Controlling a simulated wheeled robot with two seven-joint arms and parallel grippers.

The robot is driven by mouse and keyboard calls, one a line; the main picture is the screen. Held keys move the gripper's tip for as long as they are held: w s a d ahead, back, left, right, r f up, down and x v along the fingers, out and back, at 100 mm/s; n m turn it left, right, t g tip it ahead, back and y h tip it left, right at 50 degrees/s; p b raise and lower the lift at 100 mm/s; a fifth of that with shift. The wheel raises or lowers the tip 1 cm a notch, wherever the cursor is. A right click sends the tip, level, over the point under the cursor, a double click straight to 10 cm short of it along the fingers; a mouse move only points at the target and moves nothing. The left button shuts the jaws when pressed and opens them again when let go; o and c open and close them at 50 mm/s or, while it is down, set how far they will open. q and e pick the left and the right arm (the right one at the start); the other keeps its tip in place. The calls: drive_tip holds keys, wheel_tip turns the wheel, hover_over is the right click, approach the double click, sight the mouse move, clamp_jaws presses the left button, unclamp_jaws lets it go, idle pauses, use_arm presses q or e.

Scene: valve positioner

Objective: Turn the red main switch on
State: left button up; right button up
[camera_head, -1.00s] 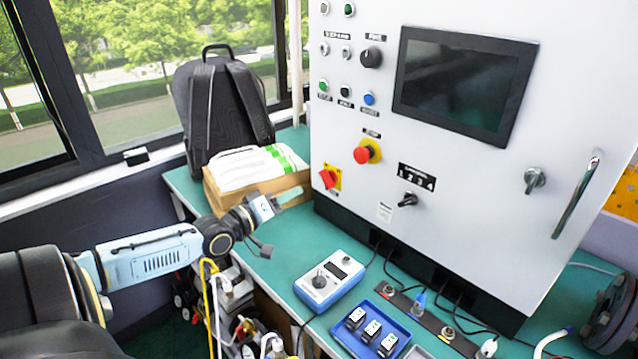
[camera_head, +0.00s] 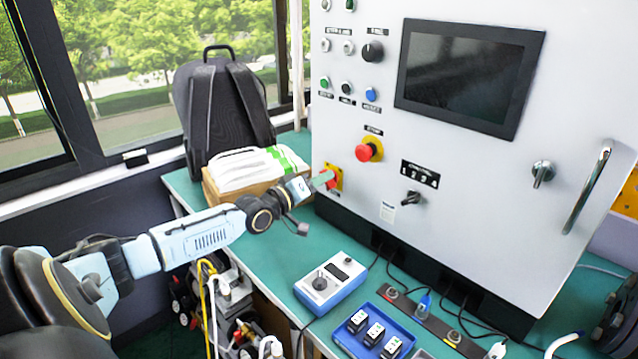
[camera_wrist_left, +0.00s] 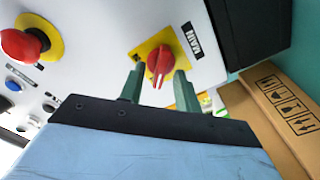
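The red main switch (camera_wrist_left: 159,63) is a red rotary handle on a yellow plate, with a "MAIN" label beside it in the left wrist view. In the head view the switch (camera_head: 332,180) sits low on the left edge of the panel, partly hidden by my gripper. My left gripper (camera_head: 324,178) reaches the switch from the left. In the left wrist view its two green fingers (camera_wrist_left: 158,85) are apart, one on each side of the handle, with small gaps visible. Whether they touch it I cannot tell. My right gripper is not in view.
A red emergency-stop button (camera_head: 366,152) on yellow is up and right of the switch. A black selector (camera_head: 411,198) is further right. A cardboard box (camera_head: 222,196) with white packages stands just left. A blue-white device (camera_head: 331,283) lies on the green table below.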

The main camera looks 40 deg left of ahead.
use_arm(q)
drive_tip(key=shift+c, duration=0.2)
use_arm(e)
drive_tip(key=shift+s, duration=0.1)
use_arm(q)
clamp_jaws()
drive_tip(key=shift+m, duration=0.3)
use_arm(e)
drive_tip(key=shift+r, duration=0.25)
use_arm(q)
drive_tip(key=shift+d+m+p, duration=0.2)
drive_tip(key=shift+m+p, duration=1.6)
drive_tip(key=shift+m, duration=2.5)
drive_tip(key=shift+d+m+p, duration=0.2)
drive_tip(key=shift+m+p, duration=1.55)
drive_tip(key=shift+m, duration=2.55)
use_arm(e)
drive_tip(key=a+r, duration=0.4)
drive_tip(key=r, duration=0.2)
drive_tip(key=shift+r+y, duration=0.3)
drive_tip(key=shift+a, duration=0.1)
use_arm(q)
drive_tip(key=shift+o, duration=0.2)
unclamp_jaws()
